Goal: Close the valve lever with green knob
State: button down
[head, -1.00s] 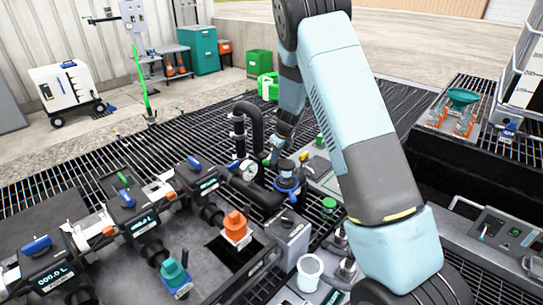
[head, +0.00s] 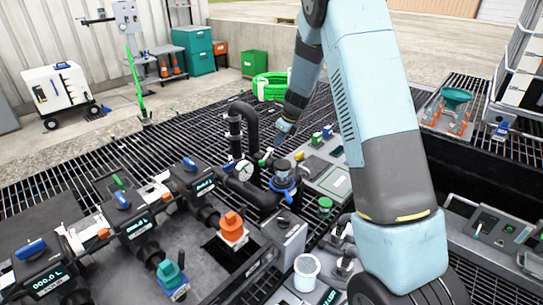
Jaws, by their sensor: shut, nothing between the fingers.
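A small green knob (head: 262,161) shows at the pipe by the round white gauge (head: 245,171); I take it to be the valve lever's knob. The lever is too small to tell its angle clearly. My gripper (head: 271,150) is at the lower end of my arm, just above and right of the green knob. It is small and dark here, and its fingers are shut and empty. I cannot tell whether it touches the lever. A blue-collared fitting (head: 284,183) stands just right of the pipe.
A tall black bent pipe (head: 234,130) stands left of my gripper. Several black meters (head: 137,227) with blue handles line the left. An orange cap (head: 232,226) and a teal cap (head: 170,272) are in front. A panel with green and blue blocks (head: 316,139) lies to the right.

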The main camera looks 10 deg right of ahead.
aim_at(266, 157)
jog(key=shift+w+d+f+n+y, duration=0.25)
jog(key=shift+w+d+n+y, duration=0.15)
jog(key=shift+d+n+y, duration=0.3)
jog(key=shift+a, duration=0.15)
jog(key=x, duration=1)
jog(key=shift+w, duration=0.15)
